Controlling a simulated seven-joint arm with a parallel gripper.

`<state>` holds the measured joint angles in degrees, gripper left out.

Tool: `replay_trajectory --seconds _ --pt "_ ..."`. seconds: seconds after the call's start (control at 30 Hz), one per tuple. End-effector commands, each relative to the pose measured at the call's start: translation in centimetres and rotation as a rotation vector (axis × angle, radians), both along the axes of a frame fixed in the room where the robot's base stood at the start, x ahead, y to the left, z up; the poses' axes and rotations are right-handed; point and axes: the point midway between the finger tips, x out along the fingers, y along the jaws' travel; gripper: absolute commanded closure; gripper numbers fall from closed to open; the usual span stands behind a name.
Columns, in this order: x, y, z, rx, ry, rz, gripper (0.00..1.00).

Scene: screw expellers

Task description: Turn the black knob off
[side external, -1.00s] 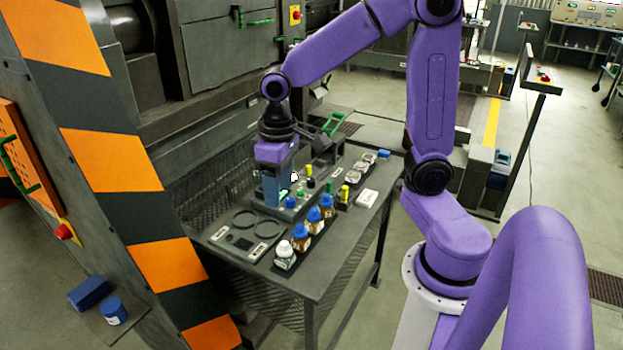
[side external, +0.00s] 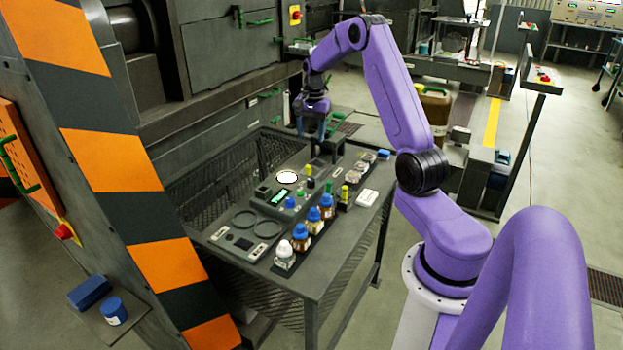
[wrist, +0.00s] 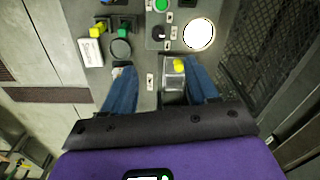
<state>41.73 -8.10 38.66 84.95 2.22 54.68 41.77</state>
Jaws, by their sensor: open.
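In the side view the knob (side external: 310,184) is a small dark shape right of the white disc (side external: 287,177). Its turn position is too small to read. My gripper (side external: 311,131) is raised over the far end of the table, beyond the knob and apart from it. In the wrist view my gripper (wrist: 160,70) has its blue fingers spread, with nothing held.
Several bottles with blue or white caps (side external: 301,238) stand along the near table edge. A yellow-topped piece (wrist: 180,66) shows between the fingers in the wrist view, below them. A white box (side external: 367,198) lies at the right edge.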

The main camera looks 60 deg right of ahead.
Motion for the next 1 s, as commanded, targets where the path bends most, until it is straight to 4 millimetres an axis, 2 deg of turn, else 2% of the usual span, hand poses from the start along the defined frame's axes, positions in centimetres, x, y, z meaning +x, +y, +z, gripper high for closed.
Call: replay_trajectory --seconds 0.1,0.27,1.0 --pt "-0.3 -1.1 -0.4 0.002 0.0 -0.037 0.42" --pt "-0.3 -1.2 -1.7 0.002 0.002 -0.04 0.42" --pt "0.2 -1.0 -14.9 0.002 0.002 -0.038 0.42"
